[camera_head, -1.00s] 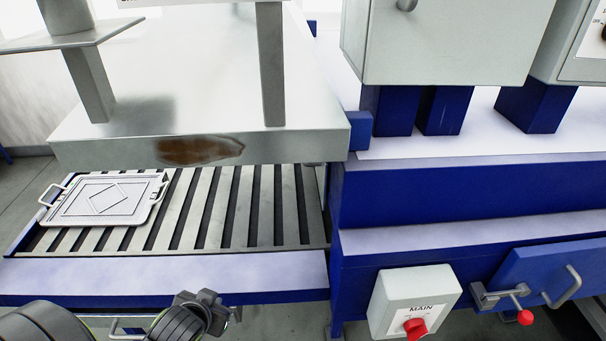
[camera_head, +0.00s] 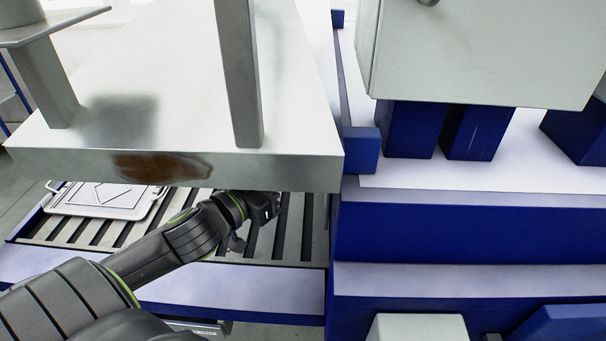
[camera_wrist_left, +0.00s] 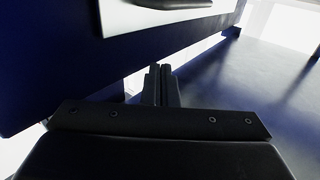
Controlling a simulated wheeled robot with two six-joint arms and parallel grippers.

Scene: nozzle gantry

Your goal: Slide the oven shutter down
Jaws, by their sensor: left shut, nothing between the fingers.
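My left arm reaches in from the lower left, and my left gripper (camera_head: 264,204) is over the slatted bed (camera_head: 100,232), just below the front edge of the pale slab (camera_head: 270,168). In the left wrist view its fingers (camera_wrist_left: 161,80) are together, with nothing between them. In that view a dark blue panel (camera_wrist_left: 60,75) with a white plate (camera_wrist_left: 130,18) and a dark handle (camera_wrist_left: 172,3) is above and beyond the fingers. I cannot tell whether this panel is the oven shutter. In the head view the shutter cannot be made out. My right gripper is not in view.
A pale tray (camera_head: 105,198) lies on the bed's left end, partly under the slab. A blue frame (camera_head: 450,235) stands close on the right, with a grey cabinet (camera_head: 480,45) above it. A small blue block (camera_head: 362,149) juts out beside the slab's right end.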

